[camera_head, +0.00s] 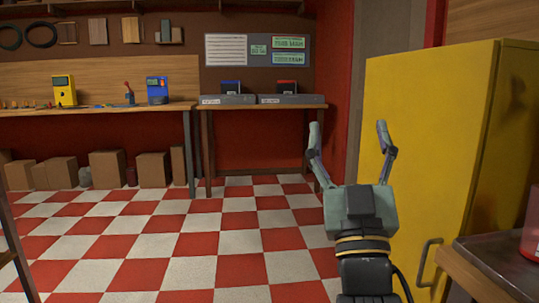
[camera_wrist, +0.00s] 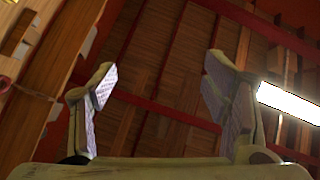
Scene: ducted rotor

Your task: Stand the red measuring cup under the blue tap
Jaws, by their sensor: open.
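My gripper (camera_head: 348,127) is open and empty, raised in front of the yellow cabinet with its fingers pointing up. In the wrist view my gripper (camera_wrist: 160,82) shows its two fingers wide apart with only wall and ceiling beyond. A red object (camera_head: 531,238) stands on a dark-topped counter at the right edge of the head view. It is cut off by the frame, so I cannot tell whether it is the red measuring cup. My gripper is well to its left. I see no blue tap in either view.
A tall yellow cabinet (camera_head: 425,135) stands at the right, behind my gripper. The dark-topped counter (camera_head: 490,262) is at lower right. A long workbench (camera_head: 90,109) with meters and a small table (camera_head: 262,107) line the back wall. The checkered floor (camera_head: 150,245) is clear.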

